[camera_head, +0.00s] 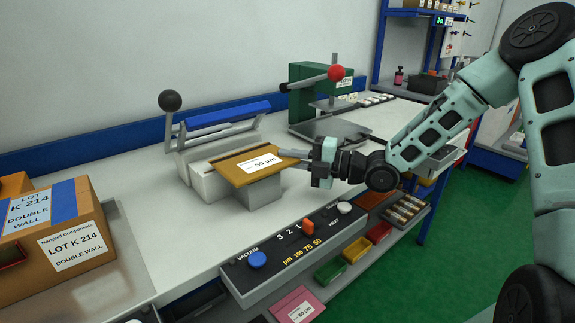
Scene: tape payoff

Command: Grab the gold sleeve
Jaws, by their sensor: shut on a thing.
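The gold sleeve (233,173) is a flat, gold-brown piece with a white label reading 50 µm. It lies roughly level above a small grey block on the white bench, in front of a white and grey device. I cannot tell whether it touches the block. My gripper (287,157) comes in from the right and is shut on the sleeve's right edge. The far finger shows along that edge; the other finger is mostly hidden.
A control panel (290,249) with a blue knob is at the bench front. A green press (306,92) with a red-knobbed lever stands behind my gripper. A cardboard box (72,244) is at left. A pink sleeve (296,306) lies below.

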